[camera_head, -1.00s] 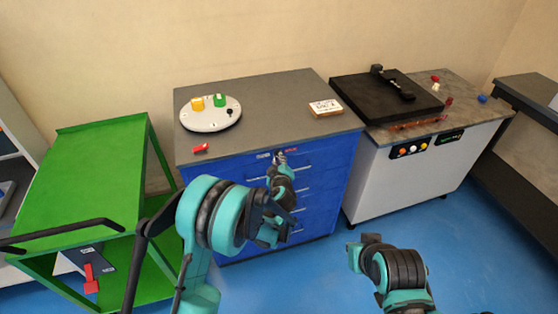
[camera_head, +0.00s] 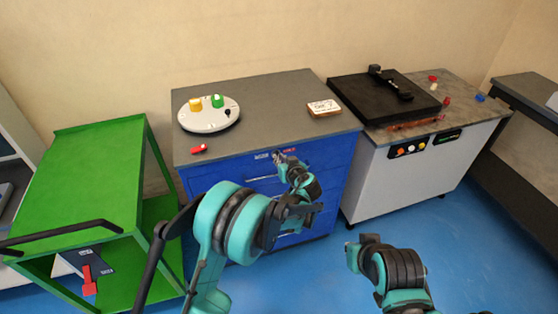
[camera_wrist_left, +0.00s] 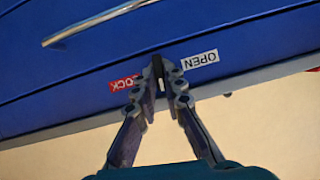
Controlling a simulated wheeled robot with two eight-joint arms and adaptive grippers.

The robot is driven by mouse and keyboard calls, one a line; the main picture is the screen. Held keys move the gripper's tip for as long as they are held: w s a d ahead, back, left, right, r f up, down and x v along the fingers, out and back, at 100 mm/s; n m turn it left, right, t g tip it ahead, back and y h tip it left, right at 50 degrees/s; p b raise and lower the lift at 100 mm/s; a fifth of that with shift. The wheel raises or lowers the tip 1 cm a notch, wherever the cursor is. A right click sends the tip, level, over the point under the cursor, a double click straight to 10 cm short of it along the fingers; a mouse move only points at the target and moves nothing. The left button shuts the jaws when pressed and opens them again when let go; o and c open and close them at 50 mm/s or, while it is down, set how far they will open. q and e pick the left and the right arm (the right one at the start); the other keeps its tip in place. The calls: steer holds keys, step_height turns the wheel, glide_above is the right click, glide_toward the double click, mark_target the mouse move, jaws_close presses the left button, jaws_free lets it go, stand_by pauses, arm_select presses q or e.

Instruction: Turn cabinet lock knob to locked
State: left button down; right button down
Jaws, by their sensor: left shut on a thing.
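The blue cabinet (camera_head: 215,178) has a grey top and several drawers. Its lock knob (camera_wrist_left: 157,66) is a small dark piece on the top front strip, between a red LOCK label (camera_wrist_left: 125,83) and a white OPEN label (camera_wrist_left: 201,60), which look nearly upside down in the left wrist view. My left gripper (camera_wrist_left: 159,75) is shut on the knob, a fingertip on each side, hiding much of it. In the head view the left gripper (camera_head: 281,157) reaches the cabinet's upper front edge. My right gripper (camera_head: 353,256) hangs low over the floor, away from the cabinet; its fingers are unclear.
A drawer handle (camera_wrist_left: 98,22) is close by the knob. On the cabinet top are a round white plate (camera_head: 208,121) with knobs, a red piece (camera_head: 199,149) and a small box (camera_head: 324,108). A green cart (camera_head: 85,175) stands left, a white machine cabinet (camera_head: 405,180) right.

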arm_select(q)
steer(key=shift+w+d+f+m+g+y+b, duration=0.15)
steer(key=shift+m+y+b, duration=0.3)
steer(key=shift+m+y, duration=0.65)
steer(key=shift+s+d+f+m+g+y+b, duration=0.15)
steer(key=shift+m+y+b, duration=0.45)
steer(key=shift+m, duration=0.9)
steer(key=shift+w+r, duration=0.1)
steer(key=c, duration=1.6)
jaws_free()
steer(key=shift+y, duration=0.3)
steer(key=v, duration=0.7)
steer(key=shift+d, duration=0.15)
